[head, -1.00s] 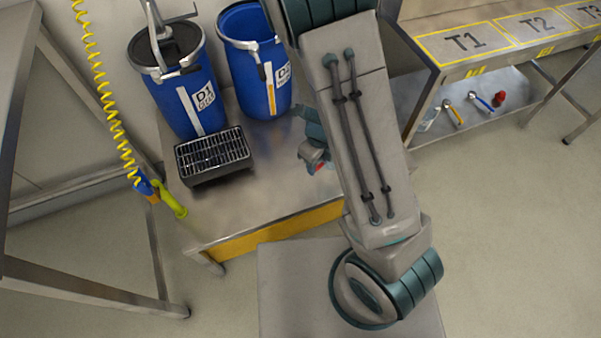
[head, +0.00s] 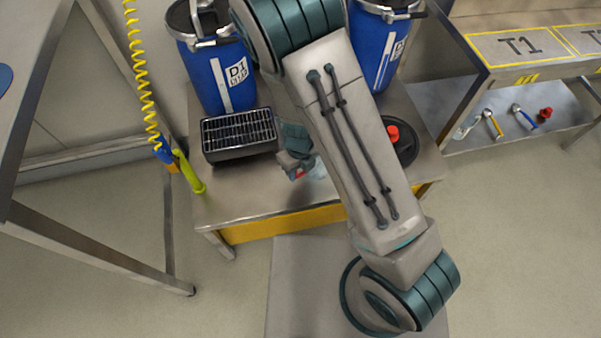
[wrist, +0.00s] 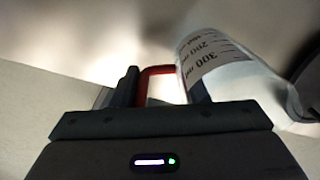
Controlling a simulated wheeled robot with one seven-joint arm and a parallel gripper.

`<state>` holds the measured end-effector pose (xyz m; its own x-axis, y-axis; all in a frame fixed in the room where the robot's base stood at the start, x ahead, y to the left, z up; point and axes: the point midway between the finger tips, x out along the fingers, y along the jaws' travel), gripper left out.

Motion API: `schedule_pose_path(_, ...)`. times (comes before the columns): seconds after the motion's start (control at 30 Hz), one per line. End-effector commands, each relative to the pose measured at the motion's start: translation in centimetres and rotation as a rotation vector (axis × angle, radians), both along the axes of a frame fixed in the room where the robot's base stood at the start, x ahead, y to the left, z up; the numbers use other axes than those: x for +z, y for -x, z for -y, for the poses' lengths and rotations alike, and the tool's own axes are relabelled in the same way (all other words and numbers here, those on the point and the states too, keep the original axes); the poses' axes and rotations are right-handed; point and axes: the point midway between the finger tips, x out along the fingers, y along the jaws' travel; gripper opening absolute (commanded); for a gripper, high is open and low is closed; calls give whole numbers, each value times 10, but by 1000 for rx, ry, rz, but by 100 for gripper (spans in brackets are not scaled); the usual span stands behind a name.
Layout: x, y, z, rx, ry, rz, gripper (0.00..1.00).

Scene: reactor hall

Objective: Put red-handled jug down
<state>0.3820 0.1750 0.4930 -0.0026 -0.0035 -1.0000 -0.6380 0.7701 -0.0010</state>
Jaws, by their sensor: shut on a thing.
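The jug (wrist: 222,62) is clear plastic with a printed scale and a red handle (wrist: 153,72). My gripper (wrist: 165,90) is shut on the red handle, which sits between its fingers in the wrist view. In the head view my gripper (head: 297,163) is over the steel bench (head: 232,201), right of the black grate. There the jug (head: 318,169) shows only as a small pale patch beside my arm, which hides most of it. I cannot tell whether its base touches the bench. It looks tilted in the wrist view.
The black grate (head: 240,136) stands left of my gripper. Blue drums (head: 221,77) stand behind. A black round item with a red knob (head: 393,134) lies right of my arm. A yellow-green tool (head: 188,173) hangs at the bench's left edge. The bench's front strip looks clear.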

Motion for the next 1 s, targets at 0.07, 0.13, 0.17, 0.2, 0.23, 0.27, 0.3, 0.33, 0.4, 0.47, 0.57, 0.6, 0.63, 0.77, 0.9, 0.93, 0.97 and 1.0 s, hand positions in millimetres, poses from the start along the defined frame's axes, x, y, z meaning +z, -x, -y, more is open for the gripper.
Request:
schedule_pose_path(0.07, -17, 0, 1, -1, 1, -2, 8)
schedule_pose_path(0.13, -19, 0, 0, 0, 0, -1, 8)
schedule_pose_path(0.17, -19, 0, 0, 0, -1, -1, 8)
schedule_pose_path(0.2, -18, 0, 0, 0, 0, 0, 8)
schedule_pose_path(0.23, -17, 0, 0, 1, 0, 0, 8)
schedule_pose_path(0.27, -17, 0, 0, 1, 0, 0, 8)
schedule_pose_path(0.3, -17, 0, 0, 1, 0, 0, 8)
schedule_pose_path(0.33, -17, 0, 0, 1, 0, 0, 8)
schedule_pose_path(0.4, -18, 0, 0, 1, 0, 0, 8)
schedule_pose_path(0.47, -20, 0, 0, 1, 0, 0, 8)
schedule_pose_path(0.57, -20, 0, 0, 1, 0, 0, 57)
schedule_pose_path(0.6, -20, 0, 0, 1, 0, 0, 62)
schedule_pose_path(0.63, -20, 0, 0, 1, 0, 0, 62)
schedule_pose_path(0.77, -20, 0, 0, 1, 0, 0, 62)
schedule_pose_path(0.9, -18, 0, 0, 1, 0, 0, 62)
schedule_pose_path(0.93, -16, 0, 0, 2, -1, 1, 62)
schedule_pose_path(0.97, -13, 0, 0, 2, 0, 0, 62)
schedule_pose_path(1.0, -9, 0, 0, 2, 0, 1, 62)
